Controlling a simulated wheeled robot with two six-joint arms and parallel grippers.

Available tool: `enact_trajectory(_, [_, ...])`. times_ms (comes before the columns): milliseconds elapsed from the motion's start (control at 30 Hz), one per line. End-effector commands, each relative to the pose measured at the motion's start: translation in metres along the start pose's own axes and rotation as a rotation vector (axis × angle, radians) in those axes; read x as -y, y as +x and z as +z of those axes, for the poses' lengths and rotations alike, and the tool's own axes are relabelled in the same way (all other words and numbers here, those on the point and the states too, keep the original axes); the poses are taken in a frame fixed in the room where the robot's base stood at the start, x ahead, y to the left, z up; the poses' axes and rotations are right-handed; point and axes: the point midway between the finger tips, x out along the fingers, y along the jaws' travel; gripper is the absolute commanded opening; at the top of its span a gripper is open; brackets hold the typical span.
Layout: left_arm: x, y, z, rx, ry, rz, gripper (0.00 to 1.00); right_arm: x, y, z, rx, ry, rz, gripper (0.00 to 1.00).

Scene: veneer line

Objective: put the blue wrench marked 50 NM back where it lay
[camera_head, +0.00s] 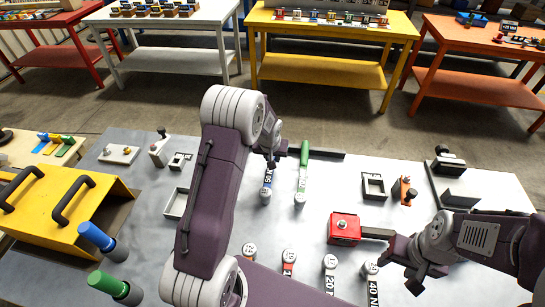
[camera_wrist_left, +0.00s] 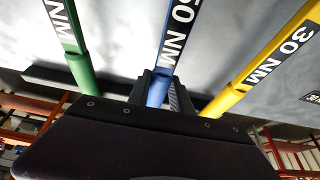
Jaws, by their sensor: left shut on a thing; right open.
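The blue wrench marked 50 NM (camera_wrist_left: 178,30) lies between the fingers of my left gripper (camera_wrist_left: 157,88), which is shut on its blue handle. In the head view the blue wrench (camera_head: 267,181) points toward the front of the grey table, its round head nearest me; my left arm partly covers it. I cannot tell whether it touches the table. A green wrench (camera_head: 303,170) lies just right of it, and a yellow wrench marked 30 NM (camera_wrist_left: 275,55) shows in the left wrist view. My right gripper (camera_head: 419,284) is open and empty at the right front.
A red block tool (camera_head: 344,229) with a grey bar lies left of my right gripper. Several wrench heads (camera_head: 330,262) line the table front. A yellow box (camera_head: 45,208) with black handles stands left. A black strip (camera_head: 322,154) lies behind the green wrench.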

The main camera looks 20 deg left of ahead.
Motion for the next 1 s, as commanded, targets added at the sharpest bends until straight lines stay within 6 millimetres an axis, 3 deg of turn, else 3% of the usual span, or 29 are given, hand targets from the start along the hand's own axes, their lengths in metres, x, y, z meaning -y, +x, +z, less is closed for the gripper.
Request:
enact_trajectory(367, [-0.0001, 0.0031, 0.0007, -0.002, 0.000, 0.000, 0.00, -0.0001, 0.0033, 0.0003, 0.000, 0.000, 0.000, 0.52])
enact_trajectory(400, [-0.0001, 0.0031, 0.0007, -0.002, 0.000, 0.000, 0.31, -0.0001, 0.0033, 0.0003, 0.000, 0.000, 0.000, 0.52])
enact_trajectory(467, [-0.0001, 0.0031, 0.0008, -0.002, 0.000, 0.000, 0.48, -0.0001, 0.0033, 0.0003, 0.000, 0.000, 0.000, 0.52])
enact_trajectory(500, [-0.0001, 0.0032, 0.0009, -0.001, 0.000, 0.000, 0.51, -0.0001, 0.0033, 0.0003, 0.000, 0.000, 0.000, 0.52])
enact_trajectory(1000, [0.0000, 0.0037, 0.0017, 0.001, 0.000, 0.000, 0.51, -0.0001, 0.0035, 0.0003, 0.000, 0.000, 0.000, 0.52])
